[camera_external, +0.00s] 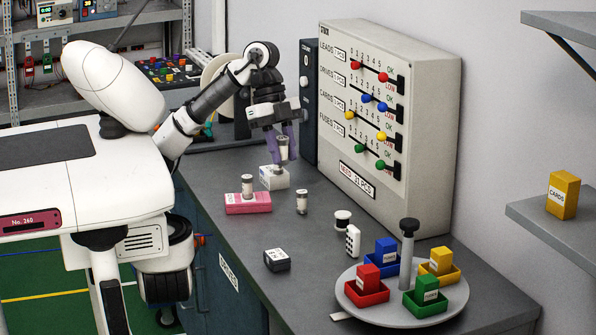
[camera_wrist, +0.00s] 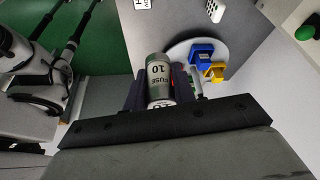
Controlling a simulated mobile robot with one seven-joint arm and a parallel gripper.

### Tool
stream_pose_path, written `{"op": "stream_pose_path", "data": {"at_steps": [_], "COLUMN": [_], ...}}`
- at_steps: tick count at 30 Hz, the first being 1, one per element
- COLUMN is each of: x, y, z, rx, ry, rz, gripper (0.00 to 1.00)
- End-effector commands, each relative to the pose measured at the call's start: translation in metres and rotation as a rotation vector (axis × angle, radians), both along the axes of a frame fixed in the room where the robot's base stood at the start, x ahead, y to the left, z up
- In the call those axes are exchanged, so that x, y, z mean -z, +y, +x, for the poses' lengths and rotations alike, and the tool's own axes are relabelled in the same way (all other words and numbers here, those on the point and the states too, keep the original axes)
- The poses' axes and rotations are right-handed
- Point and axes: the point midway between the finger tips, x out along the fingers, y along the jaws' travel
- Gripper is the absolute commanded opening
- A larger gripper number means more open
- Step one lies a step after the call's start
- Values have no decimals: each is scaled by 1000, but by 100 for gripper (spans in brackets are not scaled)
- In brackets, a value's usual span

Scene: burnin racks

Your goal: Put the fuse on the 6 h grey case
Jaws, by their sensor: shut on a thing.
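My gripper (camera_external: 281,150) is shut on a fuse, a silver-and-white cylinder (camera_external: 283,146) held upright between the purple fingers. A dark grey case (camera_external: 277,261) with a white label lies nearer the front. A pink case (camera_external: 248,205) carries another fuse (camera_external: 247,186). One more fuse (camera_external: 302,201) stands on the bench. The labels on the cases are too small to read surely.
A round tray (camera_external: 365,316) with red, blue, yellow and green bins stands at the front right. A tall counter panel (camera_external: 433,140) bounds the bench at the back. Bench around the dark case is clear.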

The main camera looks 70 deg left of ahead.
Motion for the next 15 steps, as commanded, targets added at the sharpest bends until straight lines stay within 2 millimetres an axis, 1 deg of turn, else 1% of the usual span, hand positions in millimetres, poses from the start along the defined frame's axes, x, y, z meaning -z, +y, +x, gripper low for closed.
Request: {"op": "stream_pose_path", "data": {"at_steps": [1,3,5,7,11,15], "x": [4,6,10,21,52,90], "y": [-5,-11,-13,-14,-14,-15], "z": [-8,-16,-20,-22,-22,-21], "rx": [30,62,77,86,88,85], "ry": [1,0,0,0,1,1], "rz": [1,0,-1,-4,-7,-7], "gripper": [3,3,3,3,3,3]}}
